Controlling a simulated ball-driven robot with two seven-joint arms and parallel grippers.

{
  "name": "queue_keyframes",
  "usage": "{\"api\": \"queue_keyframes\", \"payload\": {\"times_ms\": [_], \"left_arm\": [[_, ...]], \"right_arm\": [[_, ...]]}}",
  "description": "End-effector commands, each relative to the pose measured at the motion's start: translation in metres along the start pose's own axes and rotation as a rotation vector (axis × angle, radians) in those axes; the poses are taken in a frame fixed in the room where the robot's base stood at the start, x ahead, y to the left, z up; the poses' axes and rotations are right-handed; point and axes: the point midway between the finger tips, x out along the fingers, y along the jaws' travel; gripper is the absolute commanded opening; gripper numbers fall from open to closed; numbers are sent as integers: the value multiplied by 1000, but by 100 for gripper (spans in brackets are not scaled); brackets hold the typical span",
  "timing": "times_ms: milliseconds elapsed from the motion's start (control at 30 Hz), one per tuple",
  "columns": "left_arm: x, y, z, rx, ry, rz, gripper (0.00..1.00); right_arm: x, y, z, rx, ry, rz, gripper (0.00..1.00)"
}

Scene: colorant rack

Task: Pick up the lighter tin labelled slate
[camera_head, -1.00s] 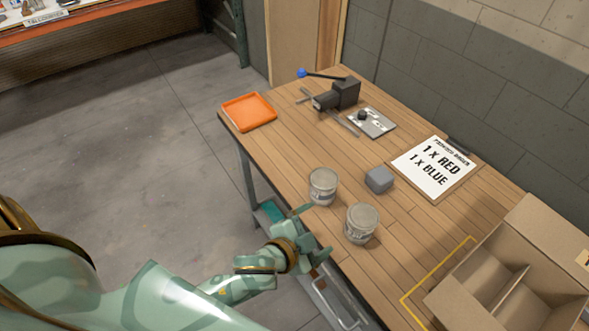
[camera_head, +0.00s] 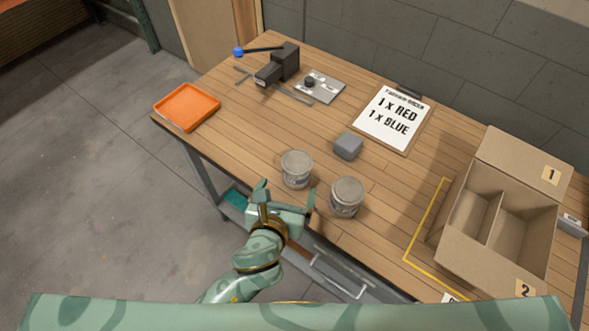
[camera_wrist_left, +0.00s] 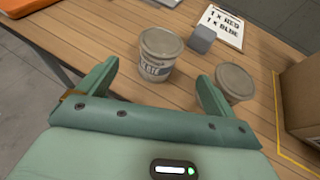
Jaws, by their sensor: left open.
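Two grey lidded tins stand upright on the wooden table (camera_head: 225,125). The left tin (camera_head: 296,170) also shows in the left wrist view (camera_wrist_left: 157,58); its label is partly readable there, ending in what looks like "LATE". The right tin (camera_head: 346,197) stands close beside it, its label unreadable; in the left wrist view (camera_wrist_left: 234,82) it is partly behind a finger. My left gripper (camera_head: 287,197) is open and empty at the table's front edge, facing the left tin. That tin is beyond the fingertips, roughly between their lines. I cannot tell which tin is lighter. My right gripper is out of view.
A grey block (camera_head: 347,146) sits behind the tins. A clipboard sign (camera_head: 393,118), a metal plate (camera_head: 320,86), a black vise (camera_head: 279,65) and an orange tray (camera_head: 187,107) lie farther back. A divided cardboard box (camera_head: 500,215) stands right, beside a yellow line (camera_head: 428,220).

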Motion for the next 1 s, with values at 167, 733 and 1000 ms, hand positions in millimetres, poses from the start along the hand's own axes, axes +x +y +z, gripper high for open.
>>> {"api": "queue_keyframes", "payload": {"times_ms": [167, 733, 1000], "left_arm": [[42, 0, -2, -3, 1, 0, 91], [111, 2, -5, -6, 1, -2, 91], [113, 2, -3, -5, 1, -2, 86]], "right_arm": [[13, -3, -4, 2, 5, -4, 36], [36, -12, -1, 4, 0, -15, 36], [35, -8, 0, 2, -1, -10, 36]]}}
